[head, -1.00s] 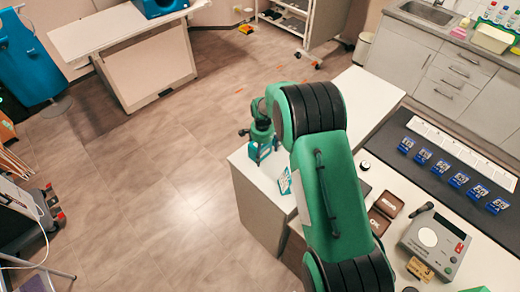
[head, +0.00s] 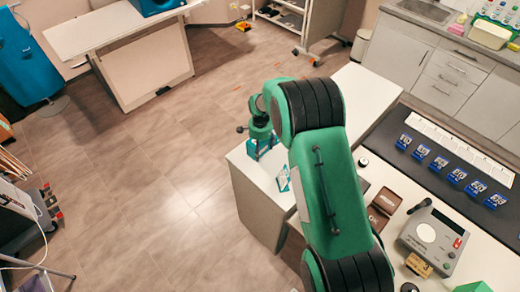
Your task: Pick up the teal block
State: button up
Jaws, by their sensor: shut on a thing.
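My gripper (head: 261,146) is small and partly hidden behind my green arm in the head view. It is at the left end of the white counter (head: 246,172), pointing down. A teal block (head: 264,151) shows at its fingertips, and the gripper is shut on it. I cannot tell whether the block touches the counter top. The fingers themselves are hard to make out.
A teal and white box (head: 283,178) lies on the counter beside my arm. Brown cases (head: 384,203), a grey device (head: 434,239) and several blue packs (head: 457,175) are to the right. Open floor (head: 150,190) lies to the left.

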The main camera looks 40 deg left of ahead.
jog(key=shift+r+b, duration=0.6)
jog(key=shift+r, duration=4.3)
jog(key=shift+a+r, duration=0.1)
